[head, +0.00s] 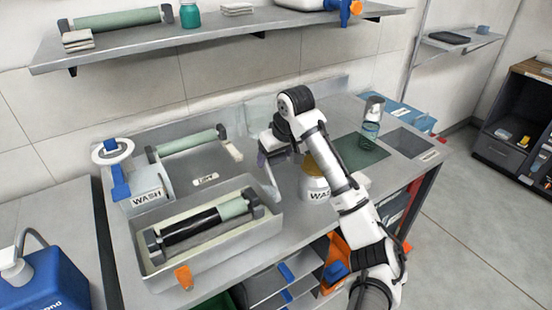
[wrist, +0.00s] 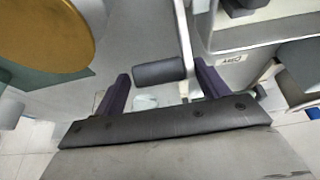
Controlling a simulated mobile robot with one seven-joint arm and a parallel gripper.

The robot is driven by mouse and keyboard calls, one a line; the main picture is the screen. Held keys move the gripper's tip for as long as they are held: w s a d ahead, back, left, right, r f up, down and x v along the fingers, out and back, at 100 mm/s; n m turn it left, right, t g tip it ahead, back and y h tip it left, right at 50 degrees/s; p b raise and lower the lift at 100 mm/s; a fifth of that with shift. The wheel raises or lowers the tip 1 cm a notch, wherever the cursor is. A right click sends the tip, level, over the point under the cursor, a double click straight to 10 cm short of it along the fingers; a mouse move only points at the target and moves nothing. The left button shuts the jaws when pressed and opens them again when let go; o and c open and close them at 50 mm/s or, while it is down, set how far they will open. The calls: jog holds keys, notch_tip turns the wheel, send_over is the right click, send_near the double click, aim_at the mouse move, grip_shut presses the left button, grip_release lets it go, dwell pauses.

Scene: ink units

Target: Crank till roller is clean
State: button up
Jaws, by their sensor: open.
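The roller (head: 205,222) lies in a grey metal tray (head: 262,232) in the head view. Its left and middle part is black with ink and its right end is pale green. A crank arm (head: 270,184) rises at the tray's right end; it also shows in the wrist view (wrist: 186,40). The crank's dark cylindrical handle (wrist: 158,72) lies between the purple fingers of my gripper (wrist: 166,88). My gripper (head: 272,160) is open around the handle, with a gap visible at the left finger. I cannot tell whether the right finger touches it.
A white jar labelled WASH (head: 316,190) stands close right of the crank, beneath my arm. A WASH dispenser (head: 146,193) with a blue lever is at left. A second, pale green roller (head: 188,143) lies behind the tray. An orange clip (head: 184,277) is on the tray's front edge.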

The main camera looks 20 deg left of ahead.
jog(key=shift+r, duration=0.1)
jog(key=c, duration=1.2)
